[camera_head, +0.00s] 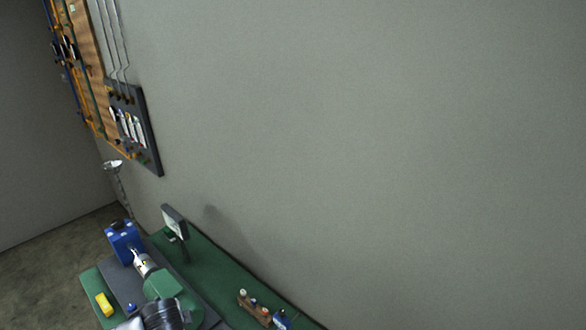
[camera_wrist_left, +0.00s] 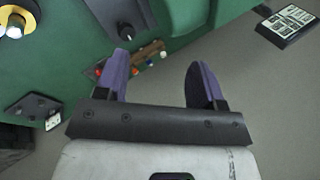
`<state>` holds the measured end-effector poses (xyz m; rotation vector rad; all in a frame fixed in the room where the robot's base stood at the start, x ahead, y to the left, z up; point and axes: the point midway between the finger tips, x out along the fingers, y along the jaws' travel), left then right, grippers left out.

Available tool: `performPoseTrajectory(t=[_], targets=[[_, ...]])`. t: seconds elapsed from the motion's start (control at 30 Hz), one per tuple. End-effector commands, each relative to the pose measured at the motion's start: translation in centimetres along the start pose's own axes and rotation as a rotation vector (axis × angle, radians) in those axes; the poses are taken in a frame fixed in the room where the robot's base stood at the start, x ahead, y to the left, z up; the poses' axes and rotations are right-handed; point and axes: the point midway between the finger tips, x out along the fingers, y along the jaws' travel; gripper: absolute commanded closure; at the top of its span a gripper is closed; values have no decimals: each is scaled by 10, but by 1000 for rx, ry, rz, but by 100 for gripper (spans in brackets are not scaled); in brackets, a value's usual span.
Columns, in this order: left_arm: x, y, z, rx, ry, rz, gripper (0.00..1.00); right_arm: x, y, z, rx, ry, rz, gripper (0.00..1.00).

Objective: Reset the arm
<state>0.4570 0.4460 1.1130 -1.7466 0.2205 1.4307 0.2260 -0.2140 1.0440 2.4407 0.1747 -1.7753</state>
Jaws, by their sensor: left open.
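My left gripper (camera_wrist_left: 158,60) shows in the left wrist view, with two purple fingers spread wide apart and nothing between them. Beyond the fingers is a green surface with a small wooden rack (camera_wrist_left: 148,52) holding small coloured bottles. No contact between the fingers and the rack can be made out. In the head view, the pump assembly (camera_head: 165,284) stands on a green bench at the lower left, with a blue end block (camera_head: 124,242). No gripper can be made out in the head view. My right gripper is not seen.
The head view is tilted and mostly bare grey wall (camera_head: 380,150). A tool board (camera_head: 90,60) hangs at the upper left. A yellow block (camera_head: 104,304) lies on the bench. The left wrist view shows a dark panel with white squares (camera_wrist_left: 290,22) at the upper right.

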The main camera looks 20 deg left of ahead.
Motion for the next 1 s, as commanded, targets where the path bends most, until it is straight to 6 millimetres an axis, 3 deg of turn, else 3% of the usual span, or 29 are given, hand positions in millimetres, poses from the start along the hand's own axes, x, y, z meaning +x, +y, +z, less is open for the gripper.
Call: performPoseTrajectory(t=[0.03, 0.13, 0.33, 0.53, 0.7, 1.0], targets=[[-16, 8, -21, -23, 60, -40, 37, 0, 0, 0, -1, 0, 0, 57], [-45, 26, -52, -89, 171, -107, 37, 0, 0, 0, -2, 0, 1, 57], [-93, 85, -78, -254, 348, -120, 37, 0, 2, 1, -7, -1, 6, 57], [-114, 158, -61, -466, 399, 13, 37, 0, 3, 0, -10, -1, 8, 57], [-108, 220, -38, -590, 327, 176, 37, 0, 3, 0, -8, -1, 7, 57], [-100, 313, 6, -655, 154, 366, 37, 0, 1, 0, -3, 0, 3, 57]])
